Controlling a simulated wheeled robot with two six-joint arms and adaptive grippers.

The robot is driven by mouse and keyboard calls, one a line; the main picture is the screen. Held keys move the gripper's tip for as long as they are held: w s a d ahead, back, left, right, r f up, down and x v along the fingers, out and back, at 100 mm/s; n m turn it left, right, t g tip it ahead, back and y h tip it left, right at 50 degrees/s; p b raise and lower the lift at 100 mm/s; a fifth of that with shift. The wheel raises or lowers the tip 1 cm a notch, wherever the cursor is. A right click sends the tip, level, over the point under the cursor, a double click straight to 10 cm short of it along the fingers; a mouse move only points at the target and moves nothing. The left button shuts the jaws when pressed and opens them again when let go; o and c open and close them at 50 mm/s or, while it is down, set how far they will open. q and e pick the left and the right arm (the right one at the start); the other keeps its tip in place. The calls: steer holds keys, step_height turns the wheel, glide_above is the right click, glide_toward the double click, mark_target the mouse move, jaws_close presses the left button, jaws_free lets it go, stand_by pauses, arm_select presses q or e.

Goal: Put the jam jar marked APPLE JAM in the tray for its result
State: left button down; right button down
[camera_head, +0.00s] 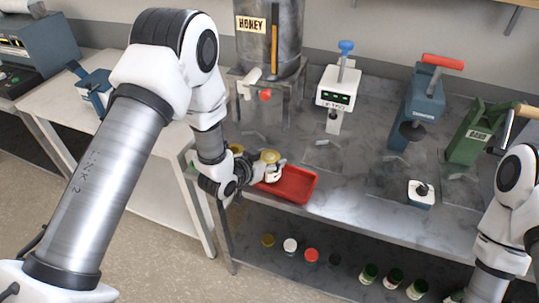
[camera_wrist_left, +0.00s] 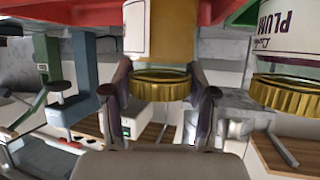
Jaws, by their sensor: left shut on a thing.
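My left gripper (camera_head: 262,178) is shut on a jam jar with a gold lid (camera_head: 270,156). In the left wrist view the held jar (camera_wrist_left: 165,35) is between the two fingers (camera_wrist_left: 160,95), amber with a pale label edge; its name cannot be read. The red tray (camera_head: 298,186) lies at the table's front edge. The held jar is at its left end; I cannot tell whether it touches the floor of the tray. A second jar (camera_wrist_left: 287,35), labelled PLUM, stands beside it with a gold lid; its lid (camera_head: 236,149) shows behind my wrist. My right gripper is out of view.
A HONEY tank (camera_head: 268,35) stands behind the tray. A white device with a display (camera_head: 336,90), a blue press (camera_head: 424,95) and a green press (camera_head: 470,135) stand to the right. A small white box (camera_head: 421,193) sits at the front. Several lidded jars (camera_head: 311,254) are below.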

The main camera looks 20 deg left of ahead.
arm_select(q)
steer(key=shift+w+f, duration=0.15)
steer(key=shift+f, duration=0.05)
steer(key=shift+f+b, duration=0.15)
steer(key=shift+b, duration=0.15)
steer(key=shift+c, duration=1.7)
jaws_free()
